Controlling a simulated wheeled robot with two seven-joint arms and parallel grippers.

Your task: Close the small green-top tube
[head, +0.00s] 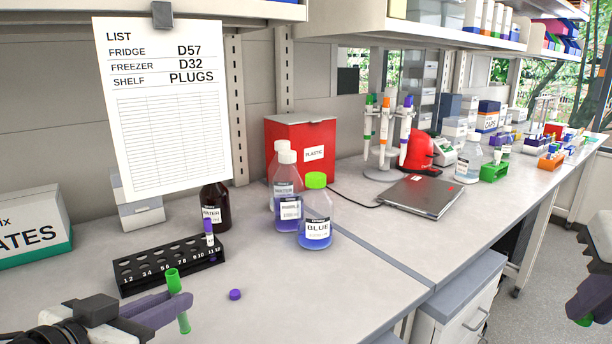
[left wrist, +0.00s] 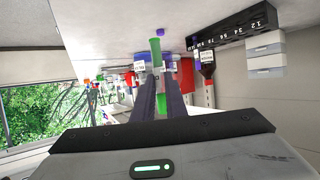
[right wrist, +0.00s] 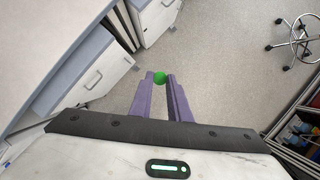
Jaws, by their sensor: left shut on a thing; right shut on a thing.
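The small green tube (head: 184,322) is held slightly tilted above the bench at the left, its wider open end up. My left gripper (head: 178,303) is shut around its middle, and the fingers hide part of it. The tube also shows between the fingers in the left wrist view (left wrist: 156,48). The green cap (right wrist: 159,78) is pinched at the tips of my right gripper (right wrist: 160,80), which is shut on it. In the head view, the right gripper and the cap (head: 585,320) are at the far right edge, beyond the bench and far from the tube.
A black rack (head: 165,268) with a purple-capped tube (head: 209,238) stands behind the green tube. A loose purple cap (head: 235,295) lies on the bench. Bottles, including the blue one (head: 316,230), stand behind. The front bench right of the purple cap is clear.

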